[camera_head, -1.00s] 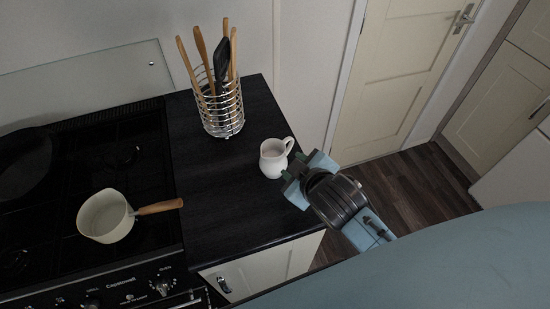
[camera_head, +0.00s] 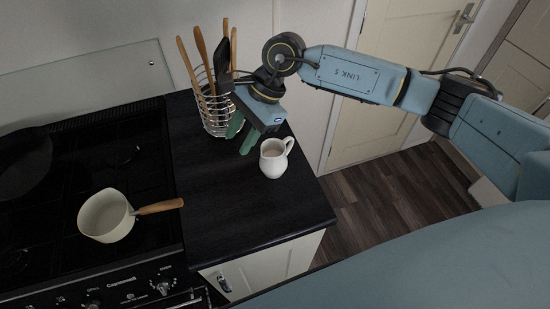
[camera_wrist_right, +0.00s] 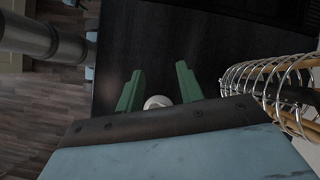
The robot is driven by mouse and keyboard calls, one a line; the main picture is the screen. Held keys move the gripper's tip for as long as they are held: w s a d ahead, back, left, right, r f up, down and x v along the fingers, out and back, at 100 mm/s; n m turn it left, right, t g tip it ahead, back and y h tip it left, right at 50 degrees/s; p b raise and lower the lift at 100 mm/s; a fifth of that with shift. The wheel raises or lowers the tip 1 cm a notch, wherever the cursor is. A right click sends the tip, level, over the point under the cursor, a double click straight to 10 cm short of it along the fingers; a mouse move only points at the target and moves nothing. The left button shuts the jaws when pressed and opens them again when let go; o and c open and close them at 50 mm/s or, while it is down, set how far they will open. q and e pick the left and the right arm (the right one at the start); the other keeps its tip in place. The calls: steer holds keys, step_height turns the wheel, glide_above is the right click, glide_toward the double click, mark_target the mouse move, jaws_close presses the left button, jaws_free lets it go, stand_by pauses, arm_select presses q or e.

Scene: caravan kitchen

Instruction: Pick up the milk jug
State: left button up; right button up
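The white milk jug (camera_head: 273,160) stands upright on the black worktop (camera_head: 225,210), its handle toward the upper right. My right gripper (camera_head: 238,145) is open, with green fingers pointing down. It is just behind and left of the jug in the head view, and I cannot tell whether it touches it. In the right wrist view a small white part of the jug (camera_wrist_right: 157,102) shows between the bases of the open fingers (camera_wrist_right: 159,70); the rest is hidden by the gripper body. My left gripper is not in view.
A wire utensil holder (camera_head: 219,121) with wooden-handled tools stands close behind my right gripper; it also shows in the right wrist view (camera_wrist_right: 270,78). A cream saucepan (camera_head: 104,217) sits on the black hob at left. The worktop in front of the jug is clear.

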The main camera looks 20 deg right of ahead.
steer(key=w+d+n+h, duration=0.1)
steer(key=w+d+h, duration=0.15)
steer(key=d, duration=0.45)
steer(key=w+d+h, duration=0.1)
steer(key=d+h, duration=0.3)
steer(key=d, duration=0.2)
steer(key=p, duration=0.1)
glide_above(289, 147)
step_height(289, 147, down, 6)
steer(key=shift+w+d, duration=0.1)
steer(key=shift+d, duration=0.05)
steer(key=shift+f+p, duration=0.75)
steer(key=shift+f, duration=2.3)
steer(key=shift+c, duration=0.4)
jaws_close()
steer(key=shift+r, duration=0.1)
